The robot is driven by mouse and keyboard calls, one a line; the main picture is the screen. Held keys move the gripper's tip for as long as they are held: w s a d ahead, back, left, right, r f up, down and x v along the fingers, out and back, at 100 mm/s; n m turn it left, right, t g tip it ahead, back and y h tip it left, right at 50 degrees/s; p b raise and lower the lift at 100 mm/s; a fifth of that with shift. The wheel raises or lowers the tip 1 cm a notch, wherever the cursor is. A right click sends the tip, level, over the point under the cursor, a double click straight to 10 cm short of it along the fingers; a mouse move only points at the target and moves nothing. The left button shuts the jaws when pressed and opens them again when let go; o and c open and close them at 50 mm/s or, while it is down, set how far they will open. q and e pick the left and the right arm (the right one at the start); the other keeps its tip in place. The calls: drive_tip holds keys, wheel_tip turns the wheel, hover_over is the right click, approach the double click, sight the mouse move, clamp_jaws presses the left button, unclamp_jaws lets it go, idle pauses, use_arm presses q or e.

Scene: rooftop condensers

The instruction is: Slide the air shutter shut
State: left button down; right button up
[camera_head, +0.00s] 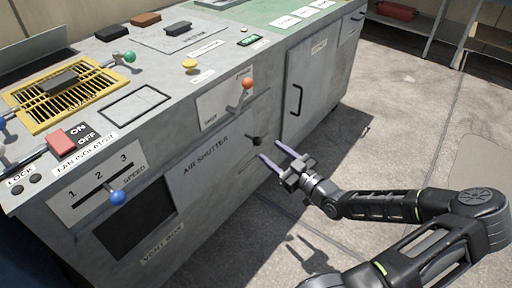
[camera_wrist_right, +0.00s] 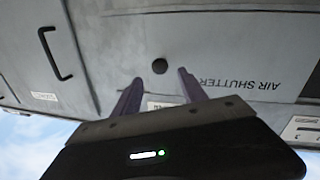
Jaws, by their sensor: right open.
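The air shutter (camera_head: 205,160) is a grey sliding panel on the front of the metal cabinet, lettered AIR SHUTTER. A dark opening (camera_head: 135,218) shows uncovered to its left. A small dark knob (camera_head: 257,141) sits near the panel's right end; it also shows in the right wrist view (camera_wrist_right: 160,66). My right gripper (camera_head: 270,150) is open and empty, with its two purple fingers pointing at the knob. In the right wrist view the fingertips (camera_wrist_right: 160,77) lie either side of the knob's line, apparently short of it. My left gripper is not in view.
A blue speed lever (camera_head: 117,197) stands left of the shutter, and an orange-knobbed lever (camera_head: 247,83) above it. A cabinet door with a black handle (camera_head: 297,100) is to the right. The concrete floor (camera_head: 400,140) beside my right arm is clear.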

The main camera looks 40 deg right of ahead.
sight(260, 144)
drive_tip(key=shift+w+a+f, duration=0.1)
drive_tip(key=shift+w, duration=0.3)
drive_tip(key=w+b, duration=0.1)
drive_tip(key=w, duration=0.3)
drive_tip(key=w+b, duration=0.1)
drive_tip(key=w, duration=0.1)
drive_tip(key=shift+a+b, duration=0.3)
drive_tip(key=shift+w, duration=0.5)
clamp_jaws()
idle(0.6)
